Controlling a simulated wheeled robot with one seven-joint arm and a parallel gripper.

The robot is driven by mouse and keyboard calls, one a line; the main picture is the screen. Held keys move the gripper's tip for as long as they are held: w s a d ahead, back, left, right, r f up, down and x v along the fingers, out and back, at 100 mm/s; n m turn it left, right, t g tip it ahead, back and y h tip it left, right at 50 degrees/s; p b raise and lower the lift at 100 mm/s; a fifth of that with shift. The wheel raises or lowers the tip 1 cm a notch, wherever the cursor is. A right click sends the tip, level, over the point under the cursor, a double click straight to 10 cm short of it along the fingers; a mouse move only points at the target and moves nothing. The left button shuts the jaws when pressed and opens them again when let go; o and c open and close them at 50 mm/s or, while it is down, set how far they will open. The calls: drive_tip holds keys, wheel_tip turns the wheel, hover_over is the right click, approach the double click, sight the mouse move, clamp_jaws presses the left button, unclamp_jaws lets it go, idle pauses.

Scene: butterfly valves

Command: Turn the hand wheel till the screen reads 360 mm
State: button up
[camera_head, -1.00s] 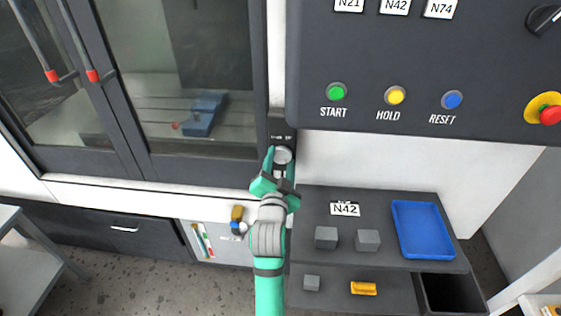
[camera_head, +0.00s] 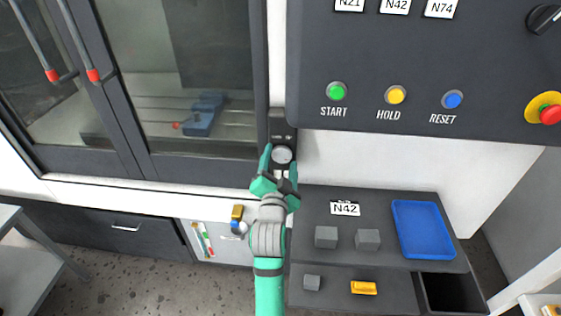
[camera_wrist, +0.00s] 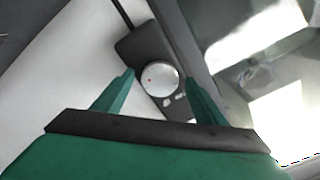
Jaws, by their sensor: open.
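The hand wheel (camera_head: 282,155) is a small round light-grey disc on a dark pendant box (camera_head: 281,125) beside the machine door's right edge. In the wrist view the hand wheel (camera_wrist: 160,78) shows a small red mark on its left side. My gripper (camera_head: 281,160) is open, with its green fingers either side of the wheel in the head view. In the wrist view the fingers of my gripper (camera_wrist: 158,82) stand left and right of the wheel; I cannot tell whether they touch it. A small display on the box is too small to read.
A control panel (camera_head: 420,60) with green, yellow and blue buttons and a red stop button overhangs at the upper right. Below it a dark shelf holds grey blocks (camera_head: 326,237) and a blue tray (camera_head: 422,229). The glass machine door (camera_head: 185,80) is at the left.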

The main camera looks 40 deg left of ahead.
drive_tip(key=v, duration=1)
drive_tip(key=shift+s+d, duration=0.2)
drive_tip(key=shift+s, duration=0.1)
